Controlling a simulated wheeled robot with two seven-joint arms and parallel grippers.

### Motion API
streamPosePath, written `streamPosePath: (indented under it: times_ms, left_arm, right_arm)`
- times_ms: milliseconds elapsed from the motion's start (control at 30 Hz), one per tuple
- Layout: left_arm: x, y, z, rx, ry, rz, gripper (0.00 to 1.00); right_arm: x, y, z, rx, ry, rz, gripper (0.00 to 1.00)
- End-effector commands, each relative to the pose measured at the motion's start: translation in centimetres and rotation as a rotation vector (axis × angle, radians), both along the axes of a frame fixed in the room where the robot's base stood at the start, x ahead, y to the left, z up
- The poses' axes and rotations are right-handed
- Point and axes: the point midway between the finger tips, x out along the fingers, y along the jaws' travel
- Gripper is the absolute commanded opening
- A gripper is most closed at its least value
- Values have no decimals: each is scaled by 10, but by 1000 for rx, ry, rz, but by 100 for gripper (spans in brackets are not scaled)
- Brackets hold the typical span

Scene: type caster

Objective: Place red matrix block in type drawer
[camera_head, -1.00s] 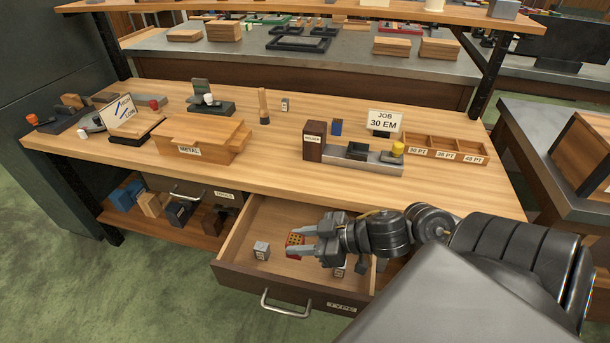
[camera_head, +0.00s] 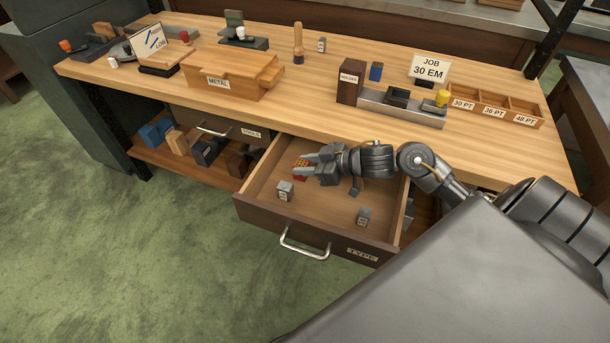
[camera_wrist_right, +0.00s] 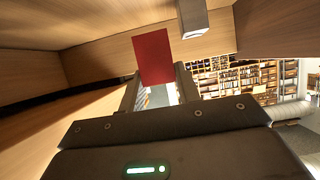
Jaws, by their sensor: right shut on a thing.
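The red matrix block (camera_head: 301,169) is at the tips of my right gripper (camera_head: 308,168), which is shut on it. They are inside the open type drawer (camera_head: 316,232), near its left back part. In the right wrist view the block shows as a red face (camera_wrist_right: 153,56) between the fingers (camera_wrist_right: 155,92). I cannot tell whether the block touches the drawer floor. Two grey blocks stand in the drawer, one at the left (camera_head: 285,191) and one at the right (camera_head: 363,216). My left gripper is not in view.
The tools drawer (camera_head: 215,137) beside it looks shut. The drawer's middle floor is clear.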

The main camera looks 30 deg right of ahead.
Motion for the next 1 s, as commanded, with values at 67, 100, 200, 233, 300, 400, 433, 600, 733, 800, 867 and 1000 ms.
streamPosePath:
  times_ms: [67,100,200,233,300,400,433,600,733,800,867,1000]
  left_arm:
    - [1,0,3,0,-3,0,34]
    - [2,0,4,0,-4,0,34]
    - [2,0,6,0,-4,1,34]
    - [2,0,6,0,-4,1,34]
    - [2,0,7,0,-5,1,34]
    - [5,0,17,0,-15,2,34]
    - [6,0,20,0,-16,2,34]
    - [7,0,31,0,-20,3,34]
    - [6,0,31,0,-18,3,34]
    - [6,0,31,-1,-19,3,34]
    - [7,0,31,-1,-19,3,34]
    - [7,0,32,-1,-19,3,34]
  right_arm:
    - [5,-1,-5,2,-1,-1,5]
    - [6,-1,-5,0,-2,0,5]
    - [6,-2,-6,-1,-2,0,5]
    - [6,-2,-7,-1,-2,0,5]
    - [10,-3,-12,1,-1,-2,5]
    - [11,-2,-29,2,3,-2,5]
    - [11,-2,-33,3,2,-2,5]
    - [11,-3,-43,1,-1,0,5]
    - [11,-3,-43,-1,-2,0,5]
    - [11,-3,-43,-1,-2,0,5]
    - [11,-3,-43,-1,-2,0,5]
    - [11,-3,-46,0,0,-1,38]
